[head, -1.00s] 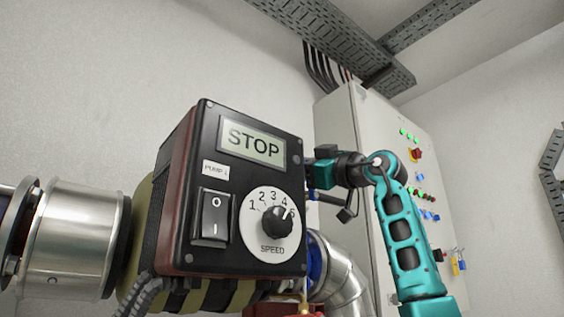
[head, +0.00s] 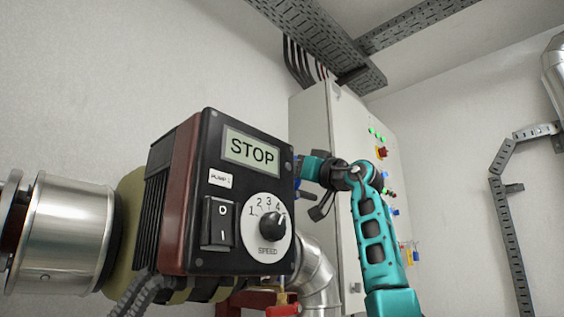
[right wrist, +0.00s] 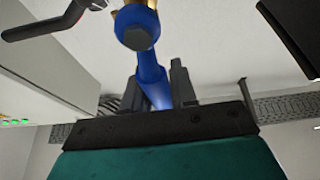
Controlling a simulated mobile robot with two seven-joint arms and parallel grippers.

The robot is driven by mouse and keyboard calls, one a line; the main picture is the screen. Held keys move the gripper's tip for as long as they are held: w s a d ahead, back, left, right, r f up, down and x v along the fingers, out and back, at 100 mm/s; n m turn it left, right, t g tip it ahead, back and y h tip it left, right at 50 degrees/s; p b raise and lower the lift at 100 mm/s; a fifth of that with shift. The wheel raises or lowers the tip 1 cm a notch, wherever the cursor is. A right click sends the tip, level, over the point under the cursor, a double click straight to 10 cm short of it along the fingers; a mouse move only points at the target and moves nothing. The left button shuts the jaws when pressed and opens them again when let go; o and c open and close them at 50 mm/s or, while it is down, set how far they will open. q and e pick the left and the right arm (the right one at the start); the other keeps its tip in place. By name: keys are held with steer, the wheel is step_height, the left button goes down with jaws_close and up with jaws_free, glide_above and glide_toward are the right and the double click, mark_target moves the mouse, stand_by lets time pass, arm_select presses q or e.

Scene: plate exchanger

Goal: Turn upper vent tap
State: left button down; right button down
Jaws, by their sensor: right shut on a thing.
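In the right wrist view, a blue tap handle (right wrist: 149,72) with a hexagonal dark bolt at its hub runs down between the dark fingers of my right gripper (right wrist: 157,88). The fingers are shut on this handle. A bit of brass (right wrist: 118,4) shows behind the hub at the top edge. In the head view my right teal arm reaches up to the right side of the pump control box (head: 240,195). The box hides most of that gripper and the tap. My left gripper is not in view.
The black pump box reads STOP, with a rocker switch (head: 217,222) and speed dial (head: 267,228). Metal piping (head: 65,235) lies left. A grey cabinet (head: 345,130) stands behind my arm.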

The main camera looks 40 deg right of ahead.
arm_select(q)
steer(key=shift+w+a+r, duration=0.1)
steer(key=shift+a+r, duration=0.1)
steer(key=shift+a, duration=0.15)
arm_select(e)
steer(key=shift+d+m, duration=0.25)
steer(key=shift+m, duration=0.35)
steer(key=c, duration=1)
jaws_free()
